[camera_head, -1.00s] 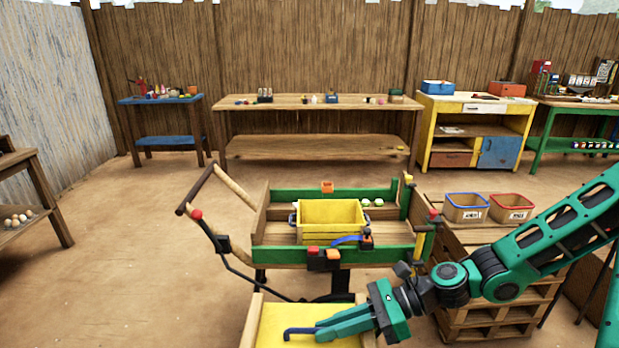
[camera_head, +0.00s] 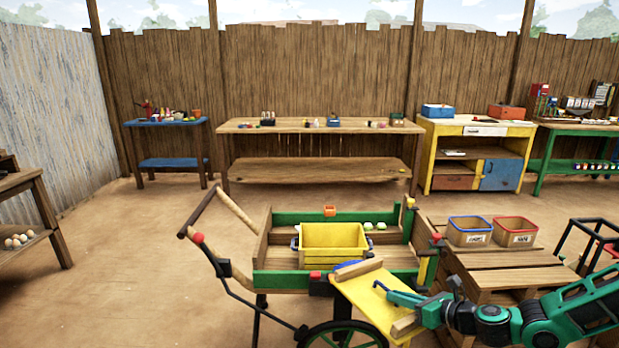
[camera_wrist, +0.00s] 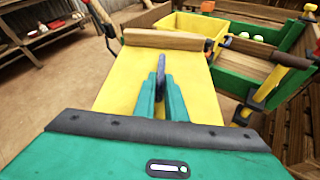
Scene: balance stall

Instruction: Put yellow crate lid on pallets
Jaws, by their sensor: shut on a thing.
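The yellow crate lid (camera_head: 366,301), a flat yellow panel with wooden battens at its ends, is held tilted in front of the cart. My gripper (camera_head: 386,291) is shut on the lid; in the wrist view the gripper (camera_wrist: 161,75) lies over the middle of the yellow panel (camera_wrist: 120,83), its fingers together at a dark blue handle. The pallets (camera_head: 507,268) are stacked to the right of the cart, next to the lid. The yellow crate (camera_head: 333,243) stands open in the cart.
The green-sided cart (camera_head: 290,281) stands behind the lid. A blue-rimmed bin (camera_head: 469,234) and a red-rimmed bin (camera_head: 514,235) stand on the back of the pallets. The front pallet top looks clear. A dark frame (camera_head: 592,240) stands at the right.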

